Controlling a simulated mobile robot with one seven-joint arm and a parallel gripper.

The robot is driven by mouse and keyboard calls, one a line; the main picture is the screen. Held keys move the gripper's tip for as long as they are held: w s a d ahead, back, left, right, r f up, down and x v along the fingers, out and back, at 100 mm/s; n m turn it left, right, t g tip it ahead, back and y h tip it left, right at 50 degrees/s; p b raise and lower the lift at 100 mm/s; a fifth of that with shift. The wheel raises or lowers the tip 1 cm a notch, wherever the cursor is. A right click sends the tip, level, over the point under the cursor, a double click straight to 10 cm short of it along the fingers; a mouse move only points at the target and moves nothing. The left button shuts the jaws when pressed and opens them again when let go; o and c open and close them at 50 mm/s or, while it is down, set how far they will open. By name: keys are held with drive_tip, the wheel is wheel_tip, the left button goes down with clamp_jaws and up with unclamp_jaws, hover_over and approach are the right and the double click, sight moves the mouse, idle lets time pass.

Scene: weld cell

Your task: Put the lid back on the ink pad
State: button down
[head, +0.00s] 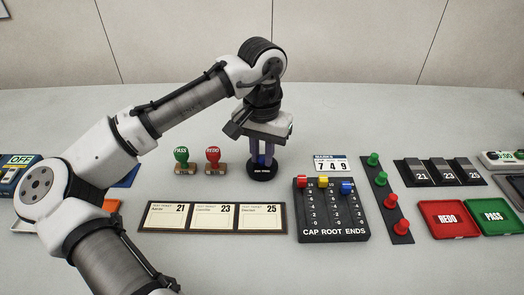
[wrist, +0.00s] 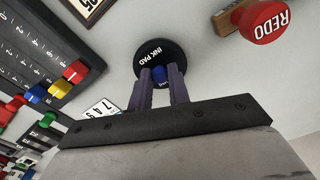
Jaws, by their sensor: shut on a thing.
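The ink pad (head: 261,171) is a round black piece marked INK PAD, standing on the table in the middle of the head view. In the wrist view the same black disc (wrist: 150,52) is at top centre. My gripper (head: 263,158) points straight down over it. Its purple fingers (wrist: 160,82) are shut on a small blue knob (wrist: 160,72) at the disc's middle, which I take to be the lid's. The fingers hide much of the knob. I cannot tell where lid and pad part, or whether the lid is fully seated.
A green PASS stamp (head: 182,158) and a red REDO stamp (head: 213,158) stand close on the left. Cards in a holder (head: 212,231) lie in front. A black slider board (head: 332,225) and a strip of pegs (head: 386,200) are on the right.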

drive_tip(key=c, duration=1.2)
unclamp_jaws()
drive_tip(key=shift+c, duration=0.2)
drive_tip(key=shift+o, duration=0.3)
drive_tip(key=o, duration=0.4)
drive_tip(key=shift+r, duration=0.1)
drive_tip(key=shift+r+p, duration=3.45)
drive_tip(key=shift+p, duration=0.2)
drive_tip(key=shift+c, duration=0.4)
